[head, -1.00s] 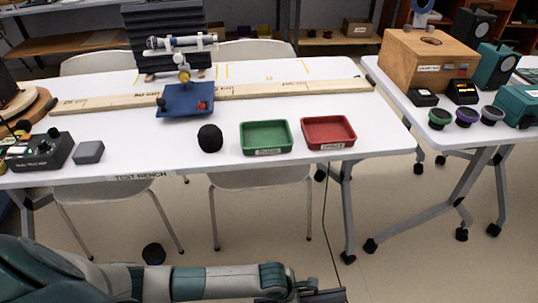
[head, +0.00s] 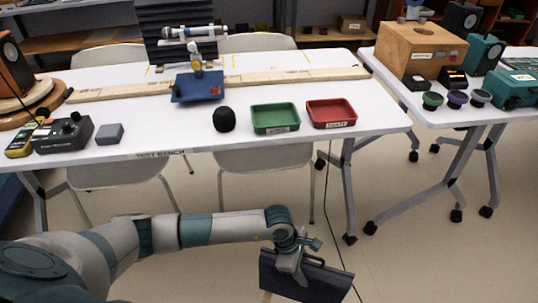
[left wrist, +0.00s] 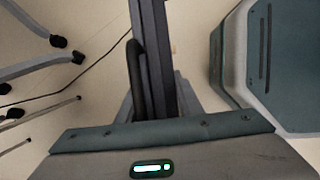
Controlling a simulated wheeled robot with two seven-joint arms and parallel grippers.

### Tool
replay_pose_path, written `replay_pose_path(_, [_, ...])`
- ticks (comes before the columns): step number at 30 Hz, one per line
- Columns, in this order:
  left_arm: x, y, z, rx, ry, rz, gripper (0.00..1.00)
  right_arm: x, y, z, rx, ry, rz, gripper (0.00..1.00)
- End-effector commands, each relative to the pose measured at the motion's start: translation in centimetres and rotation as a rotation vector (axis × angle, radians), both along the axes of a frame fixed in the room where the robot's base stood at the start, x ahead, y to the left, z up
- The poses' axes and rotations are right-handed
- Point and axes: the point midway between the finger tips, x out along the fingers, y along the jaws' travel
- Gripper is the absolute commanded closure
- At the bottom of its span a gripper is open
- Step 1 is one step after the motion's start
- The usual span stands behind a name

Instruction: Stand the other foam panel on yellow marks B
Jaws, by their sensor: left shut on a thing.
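A dark foam panel (head: 318,281) hangs low in front of the bench in the head view, tilted. My left gripper (head: 291,266) is shut on its upper edge. In the left wrist view the panel (left wrist: 164,60) shows edge-on between the fingers. Another dark ribbed foam panel (head: 178,52) stands upright at the back of the white bench (head: 365,115), behind the microphone-like device. Thin yellow marks (head: 273,68) lie on the bench top right of that standing panel; their letters are too small to read. My right gripper is not in view.
A wooden rail (head: 290,77) runs along the bench, carrying a blue stand (head: 198,88). A black foam ball (head: 224,119), green tray (head: 275,119) and red tray (head: 331,113) line the front. The back right of the bench top is mostly clear.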

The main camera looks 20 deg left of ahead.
Motion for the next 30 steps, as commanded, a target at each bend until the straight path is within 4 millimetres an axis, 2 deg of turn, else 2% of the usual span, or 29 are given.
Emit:
replay_pose_path(1, [0.9,0.2,1.3,0.001,-0.007,-0.043,1.00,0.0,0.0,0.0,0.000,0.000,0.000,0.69])
replay_pose_path(6, [2.6,1.0,5.5,0.002,-0.008,-0.243,1.00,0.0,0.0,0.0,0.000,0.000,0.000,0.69])
replay_pose_path(14, [4.1,2.6,12.7,0.000,-0.007,-0.563,1.00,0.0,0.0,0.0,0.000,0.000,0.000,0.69])
replay_pose_path(23, [4.3,4.9,21.4,-0.003,-0.009,-0.932,1.00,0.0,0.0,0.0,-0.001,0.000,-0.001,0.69])
replay_pose_path(30, [3.6,7.1,28.5,-0.004,-0.011,-1.218,1.00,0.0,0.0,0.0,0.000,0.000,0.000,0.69])
